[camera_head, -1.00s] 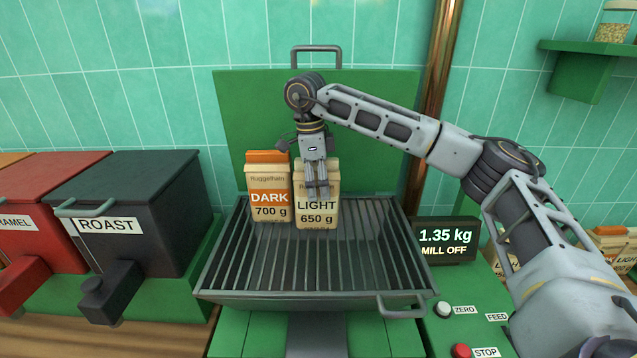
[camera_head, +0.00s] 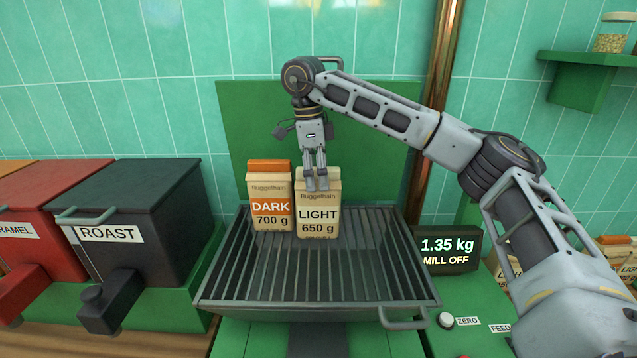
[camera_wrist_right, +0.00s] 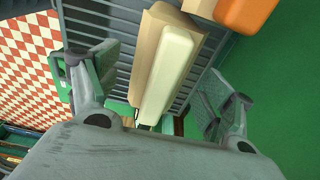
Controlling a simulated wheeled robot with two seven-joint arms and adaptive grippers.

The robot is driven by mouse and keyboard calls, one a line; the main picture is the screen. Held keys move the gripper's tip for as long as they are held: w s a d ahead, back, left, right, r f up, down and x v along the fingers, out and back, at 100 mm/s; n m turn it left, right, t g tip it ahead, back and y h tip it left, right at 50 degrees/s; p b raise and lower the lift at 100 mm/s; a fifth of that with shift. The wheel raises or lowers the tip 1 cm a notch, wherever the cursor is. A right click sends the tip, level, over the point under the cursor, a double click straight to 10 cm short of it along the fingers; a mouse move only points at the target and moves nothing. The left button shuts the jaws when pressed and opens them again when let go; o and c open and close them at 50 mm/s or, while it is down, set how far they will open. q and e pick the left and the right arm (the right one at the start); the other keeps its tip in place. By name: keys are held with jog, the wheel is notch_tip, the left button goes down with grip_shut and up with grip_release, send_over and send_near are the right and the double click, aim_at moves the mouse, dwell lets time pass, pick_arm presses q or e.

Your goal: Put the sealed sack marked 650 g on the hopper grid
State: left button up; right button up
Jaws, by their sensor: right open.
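The sack marked LIGHT 650 g (camera_head: 318,222) stands upright on the hopper grid (camera_head: 290,285), towards its back. It has a cream top and also shows in the right wrist view (camera_wrist_right: 168,70). My right gripper (camera_head: 316,186) is just above and at the top of this sack. In the right wrist view the gripper's fingers (camera_wrist_right: 150,92) are spread apart, with the sack's top between them and a gap on each side. My left gripper is not in view.
A sack marked DARK 700 g (camera_head: 270,208) with an orange top stands close at the left on the grid. A display (camera_head: 447,250) reads 1.35 kg and MILL OFF. A black ROAST bin (camera_head: 140,205) stands at the left. The grid's front is bare.

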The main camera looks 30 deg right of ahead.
jog(key=shift+w+a+r+p, duration=0.1)
jog(key=shift+a+r+p, duration=0.1)
jog(key=shift+r, duration=0.95)
jog(key=shift+a+r+p, duration=0.1)
jog(key=shift+r+p, duration=0.15)
jog(key=shift+r, duration=0.95)
jog(key=shift+w+a+r+p, duration=0.1)
jog(key=shift+r+p, duration=0.1)
jog(key=shift+r, duration=0.95)
